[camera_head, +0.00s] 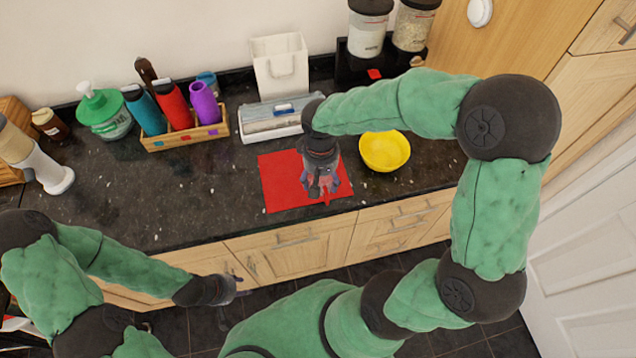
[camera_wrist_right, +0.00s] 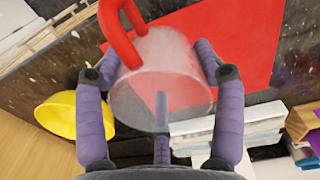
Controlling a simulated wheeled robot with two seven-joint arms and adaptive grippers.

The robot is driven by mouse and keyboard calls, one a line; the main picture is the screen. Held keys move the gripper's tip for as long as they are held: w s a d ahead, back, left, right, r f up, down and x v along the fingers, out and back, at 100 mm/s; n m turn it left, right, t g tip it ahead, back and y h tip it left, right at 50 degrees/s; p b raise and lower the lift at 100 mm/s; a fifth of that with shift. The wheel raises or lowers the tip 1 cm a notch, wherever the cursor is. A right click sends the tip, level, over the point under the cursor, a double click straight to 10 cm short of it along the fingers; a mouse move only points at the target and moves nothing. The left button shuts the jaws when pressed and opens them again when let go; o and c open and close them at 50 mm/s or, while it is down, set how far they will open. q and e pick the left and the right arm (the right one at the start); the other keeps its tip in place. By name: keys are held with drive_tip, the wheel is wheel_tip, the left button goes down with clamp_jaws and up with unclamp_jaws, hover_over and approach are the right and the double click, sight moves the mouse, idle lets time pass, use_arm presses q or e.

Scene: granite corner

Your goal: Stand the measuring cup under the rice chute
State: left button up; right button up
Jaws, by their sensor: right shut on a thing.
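The measuring cup (camera_wrist_right: 160,80) is clear with a red handle (camera_wrist_right: 122,30). My right gripper (camera_wrist_right: 160,85) is shut on it, with purple fingers on both sides of its wall. In the head view my right gripper (camera_head: 324,188) is over the red mat and hides most of the cup. Two clear dispensers with dark lids, one with white contents (camera_head: 367,35) and one with paler grains (camera_head: 411,28), stand on a black base (camera_head: 352,68) at the back. The chute is not clearly visible. My left gripper (camera_head: 243,286) is open and empty, low in front of the counter.
The red mat (camera_head: 278,180) lies on the dark counter. A yellow bowl (camera_head: 385,150) is right of it. Behind are a grey-white box (camera_head: 262,125) and a white bag-like container (camera_head: 280,68). A wooden rack (camera_head: 185,137) holds bottles at left. Bare counter lies at front left.

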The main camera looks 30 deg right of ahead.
drive_tip(key=shift+w+d+f, duration=0.15)
drive_tip(key=shift+w+f, duration=0.7)
drive_tip(key=shift+f, duration=0.25)
drive_tip(key=shift+w+f+b, duration=0.2)
drive_tip(key=shift+f+b, duration=0.35)
drive_tip(key=shift+f, duration=1.1)
drive_tip(key=shift+f, duration=0.1)
drive_tip(key=shift+f, duration=0.15)
drive_tip(key=o, duration=1.1)
drive_tip(key=shift+o, duration=0.2)
drive_tip(key=shift+r, duration=0.2)
